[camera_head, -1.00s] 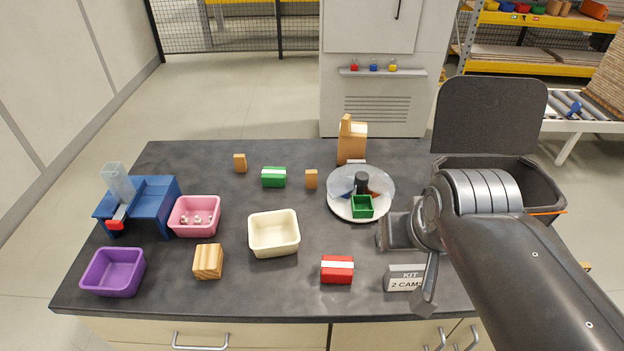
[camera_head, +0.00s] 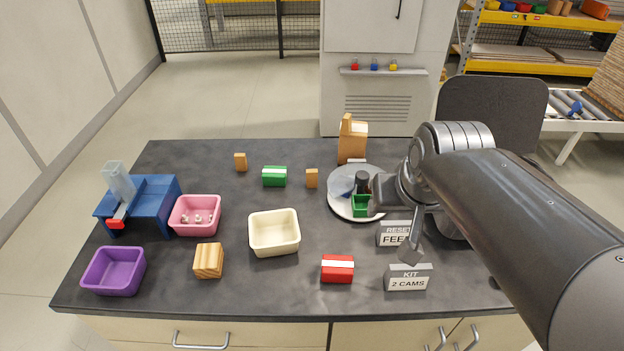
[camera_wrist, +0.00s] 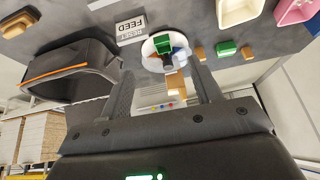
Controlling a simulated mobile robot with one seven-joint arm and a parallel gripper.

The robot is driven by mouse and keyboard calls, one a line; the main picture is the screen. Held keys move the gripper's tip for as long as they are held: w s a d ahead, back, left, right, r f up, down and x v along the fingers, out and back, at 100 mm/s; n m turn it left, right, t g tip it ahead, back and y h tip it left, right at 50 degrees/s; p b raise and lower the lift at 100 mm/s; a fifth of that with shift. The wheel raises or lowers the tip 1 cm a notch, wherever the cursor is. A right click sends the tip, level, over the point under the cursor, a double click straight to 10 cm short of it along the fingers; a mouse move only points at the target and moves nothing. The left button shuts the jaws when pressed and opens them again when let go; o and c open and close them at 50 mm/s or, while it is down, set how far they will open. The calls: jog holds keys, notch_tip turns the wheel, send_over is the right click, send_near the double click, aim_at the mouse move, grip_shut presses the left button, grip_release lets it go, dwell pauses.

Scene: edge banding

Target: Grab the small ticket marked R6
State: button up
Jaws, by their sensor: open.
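I cannot make out a ticket marked R6 in either view. A small pale piece (camera_head: 357,160) shows at the foot of the tan wooden dispenser (camera_head: 352,142) at the back of the table, with no readable mark. My gripper (camera_wrist: 162,70) is open and empty, its two fingers apart in the wrist view. In the head view it is above the right side of the round white turntable (camera_head: 340,207), partly hiding it. The dispenser also shows between the fingers in the wrist view (camera_wrist: 176,84).
A green block (camera_head: 361,205) and a dark knob stand on the turntable. Signs reading RESET FEED (camera_head: 393,234) and KIT 2 CAMS (camera_head: 408,278) stand at front right. Cream (camera_head: 274,246), pink (camera_head: 180,228) and purple bins (camera_head: 113,287) stand left.

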jog(key=w+a+f, duration=0.1)
jog(key=w+a, duration=0.2)
jog(key=w, duration=0.9)
jog(key=g, duration=0.1)
send_near(312, 173)
jog(key=f, duration=0.1)
jog(key=shift+n, duration=0.3)
jog(key=x, duration=0.6)
jog(key=shift+a+f, duration=0.15)
jog(key=shift+a, duration=0.05)
jog(key=shift+w+d+x, duration=0.1)
jog(key=shift+x, duration=1.2)
jog(key=shift+w+d+x, duration=0.1)
jog(key=shift+x, duration=1.25)
jog(key=c, duration=1)
